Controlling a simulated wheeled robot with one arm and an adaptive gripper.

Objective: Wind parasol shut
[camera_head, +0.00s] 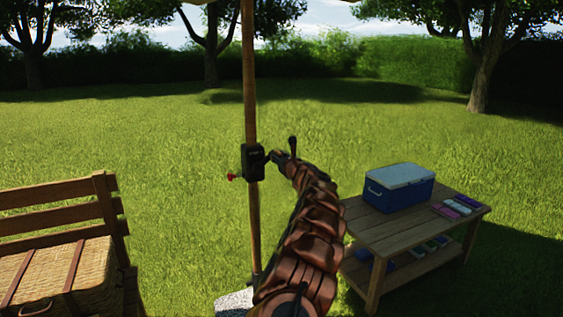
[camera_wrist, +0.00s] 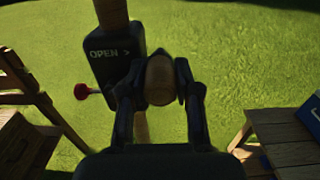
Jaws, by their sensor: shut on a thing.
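The parasol's wooden pole (camera_head: 250,90) stands upright in the middle of the head view. Its black crank housing (camera_head: 253,162) is fixed on the pole and carries the words "OPEN >" in the wrist view (camera_wrist: 112,52). A red knob (camera_head: 231,176) sticks out on its left side. My gripper (camera_wrist: 160,85) is shut on the crank's wooden handle knob (camera_wrist: 159,80), just right of the housing. Only a pale edge of the canopy shows at the top of the head view, so how far it is open cannot be told.
A wooden bench (camera_head: 105,215) with a wicker basket (camera_head: 50,280) stands at the left. A wooden table (camera_head: 385,232) with a blue cooler (camera_head: 400,195) and small coloured items (camera_head: 458,207) stands at the right. Open lawn lies behind the pole.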

